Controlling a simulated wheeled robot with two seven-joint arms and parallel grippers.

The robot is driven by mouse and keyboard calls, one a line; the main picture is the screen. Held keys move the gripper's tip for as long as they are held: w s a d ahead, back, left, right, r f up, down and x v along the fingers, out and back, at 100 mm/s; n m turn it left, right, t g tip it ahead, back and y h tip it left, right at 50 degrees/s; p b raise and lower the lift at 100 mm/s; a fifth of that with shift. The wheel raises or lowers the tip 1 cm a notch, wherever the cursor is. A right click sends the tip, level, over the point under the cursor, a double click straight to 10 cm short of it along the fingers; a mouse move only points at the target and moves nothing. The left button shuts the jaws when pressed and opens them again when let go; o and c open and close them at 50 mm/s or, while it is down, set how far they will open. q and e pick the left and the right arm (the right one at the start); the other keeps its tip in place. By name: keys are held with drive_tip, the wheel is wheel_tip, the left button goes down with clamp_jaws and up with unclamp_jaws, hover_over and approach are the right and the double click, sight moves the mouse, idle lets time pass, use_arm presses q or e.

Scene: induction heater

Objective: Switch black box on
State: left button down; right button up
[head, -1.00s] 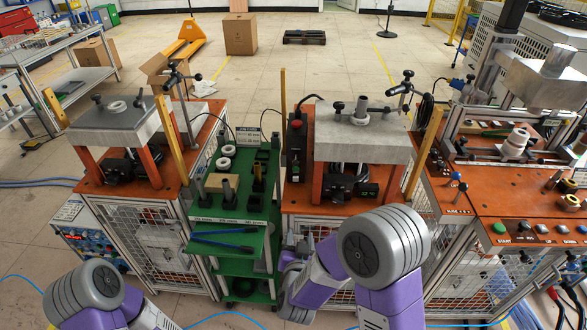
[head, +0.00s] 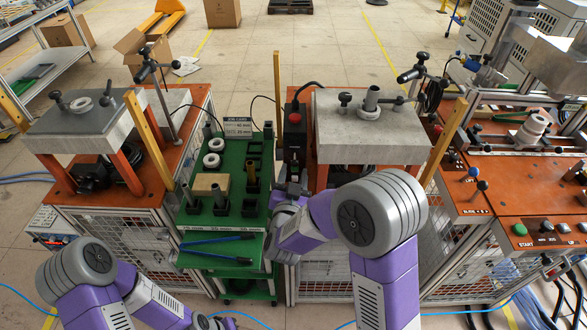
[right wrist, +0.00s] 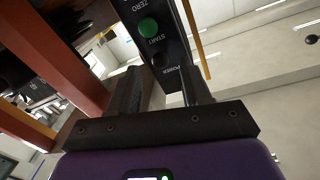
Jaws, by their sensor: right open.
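The black box (head: 295,139) stands on the orange top of the middle machine, with a red button on its upper part. My right gripper (head: 292,187) is at the near, lower end of the box in the head view. In the right wrist view the black box (right wrist: 160,45) shows a green button and the labels ZERO, START and POWER. My right gripper (right wrist: 163,88) is open there, its two dark fingers on either side of the POWER end. Whether they touch the box, I cannot tell. My left arm is at lower left; its fingers are not visible.
A green cart (head: 225,233) with rings, blocks and blue-handled pliers stands left of the box. A grey slab (head: 365,135) on orange legs is close on the right. A yellow post (head: 277,90) rises behind the box. The control panel (head: 545,232) is at far right.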

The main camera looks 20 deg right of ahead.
sight(296, 158)
drive_tip(key=shift+x, duration=1.15)
clamp_jaws()
drive_tip(key=shift+r+p, duration=0.25)
drive_tip(key=shift+p, duration=0.25)
drive_tip(key=r+g+y+p, duration=0.1)
drive_tip(key=g+p, duration=0.2)
drive_tip(key=p, duration=0.6)
drive_tip(key=r+g+y+p, duration=0.1)
drive_tip(key=r+g+p, duration=0.1)
drive_tip(key=p, duration=0.7)
drive_tip(key=r+g+y+p, duration=0.1)
drive_tip(key=g+p, duration=0.3)
drive_tip(key=p, duration=0.5)
drive_tip(key=shift+w+r+n+p, duration=0.15)
drive_tip(key=shift+w+n+p, duration=0.15)
drive_tip(key=shift+w, duration=0.1)
drive_tip(key=shift+w+p, duration=0.1)
drive_tip(key=shift+p, duration=0.85)
drive_tip(key=shift+g+y, duration=0.3)
